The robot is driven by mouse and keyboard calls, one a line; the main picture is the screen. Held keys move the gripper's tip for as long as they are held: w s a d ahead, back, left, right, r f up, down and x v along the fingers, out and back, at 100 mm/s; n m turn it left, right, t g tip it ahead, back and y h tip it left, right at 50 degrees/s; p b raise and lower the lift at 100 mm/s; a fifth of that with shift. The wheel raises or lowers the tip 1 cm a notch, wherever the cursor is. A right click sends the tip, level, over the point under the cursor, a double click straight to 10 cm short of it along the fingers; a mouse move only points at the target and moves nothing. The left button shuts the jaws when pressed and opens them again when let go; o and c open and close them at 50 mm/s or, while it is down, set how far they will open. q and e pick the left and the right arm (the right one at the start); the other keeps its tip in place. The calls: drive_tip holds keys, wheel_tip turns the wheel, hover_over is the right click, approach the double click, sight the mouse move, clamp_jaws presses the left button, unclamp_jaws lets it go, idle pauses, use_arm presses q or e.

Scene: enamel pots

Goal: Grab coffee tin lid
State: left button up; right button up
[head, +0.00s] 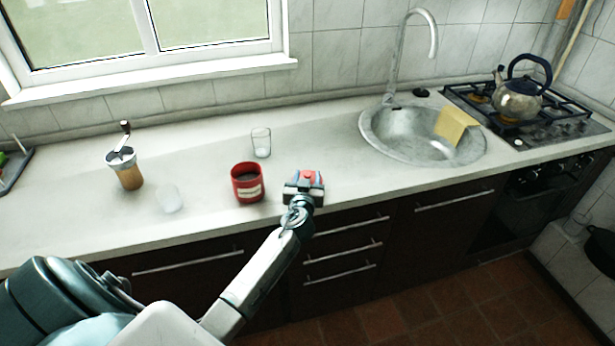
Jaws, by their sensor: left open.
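A red coffee tin (247,190) with a pale label stands upright on the counter near its front edge. Its top looks dark inside, as if open. My left arm reaches up from the bottom of the head view. My left gripper (305,178) is just right of the tin, over the front part of the counter, and is open. A small red patch (309,177) shows at its fingers; it may be the coffee tin lid, partly hidden by the gripper. I cannot tell whether the fingers touch it. My right gripper is not in view.
A clear glass (261,142) stands behind the tin, and another (170,199) stands left of it. A coffee grinder (127,170) is further left.

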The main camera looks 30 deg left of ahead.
use_arm(q)
drive_tip(key=shift+x, duration=0.95)
drive_tip(key=shift+f, duration=0.1)
drive_tip(key=shift+s, duration=0.1)
drive_tip(key=c, duration=0.4)
clamp_jaws()
